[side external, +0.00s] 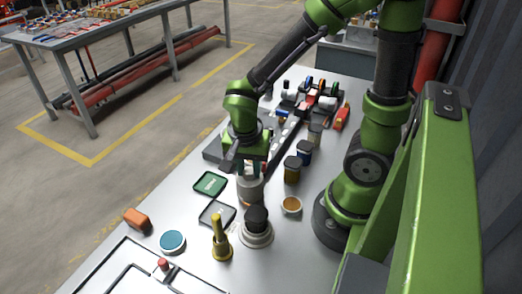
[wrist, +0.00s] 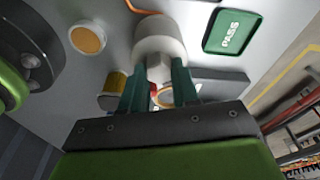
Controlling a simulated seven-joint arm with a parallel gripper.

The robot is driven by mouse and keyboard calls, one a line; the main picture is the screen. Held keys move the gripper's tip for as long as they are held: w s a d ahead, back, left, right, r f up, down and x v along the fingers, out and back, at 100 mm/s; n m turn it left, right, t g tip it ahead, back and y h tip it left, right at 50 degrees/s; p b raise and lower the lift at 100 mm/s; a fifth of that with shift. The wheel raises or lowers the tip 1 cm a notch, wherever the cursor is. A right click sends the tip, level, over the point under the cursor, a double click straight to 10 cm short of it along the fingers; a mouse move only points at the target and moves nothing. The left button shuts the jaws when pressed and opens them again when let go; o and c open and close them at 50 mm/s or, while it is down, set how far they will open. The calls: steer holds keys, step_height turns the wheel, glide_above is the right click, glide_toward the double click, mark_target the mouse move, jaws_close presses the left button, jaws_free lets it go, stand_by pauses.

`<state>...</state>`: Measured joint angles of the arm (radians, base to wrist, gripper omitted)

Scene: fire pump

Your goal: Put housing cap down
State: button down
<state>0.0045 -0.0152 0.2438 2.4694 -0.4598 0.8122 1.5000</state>
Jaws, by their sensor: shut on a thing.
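My gripper (side external: 250,166) points down over the middle of the metal table. In the wrist view its teal fingers (wrist: 160,80) are shut on a whitish-grey cylindrical part, which looks like the housing cap (wrist: 160,36). In the side view the cap (side external: 250,189) shows below the fingers, upright, between the green PASS tray and the small orange-filled dish. I cannot tell whether its underside touches the table.
The green PASS tray (side external: 210,184) and a grey tray (side external: 217,214) lie to the left. A black-topped round part (side external: 256,222) and a brass nozzle (side external: 220,244) stand in front. The orange-filled dish (side external: 291,205) and several jars (side external: 292,170) are to the right.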

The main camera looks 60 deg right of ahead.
steer(key=shift+f, duration=0.8)
steer(key=shift+f, duration=0.15)
steer(key=c, duration=0.8)
jaws_free()
steer(key=shift+c, duration=0.2)
step_height(320, 180, up, 12)
steer(key=a, duration=0.2)
step_height(320, 180, up, 6)
steer(key=f+n+t+y, duration=0.1)
steer(key=n+t+y, duration=0.2)
steer(key=n+t, duration=0.45)
glide_above(248, 182)
steer(key=d, duration=0.1)
steer(key=n+g, duration=0.1)
steer(key=g, duration=0.1)
steer(key=shift+d+r+n+t+y, duration=0.1)
steer(key=shift+r+n+t+y, duration=0.3)
steer(key=shift+r+n+t, duration=0.4)
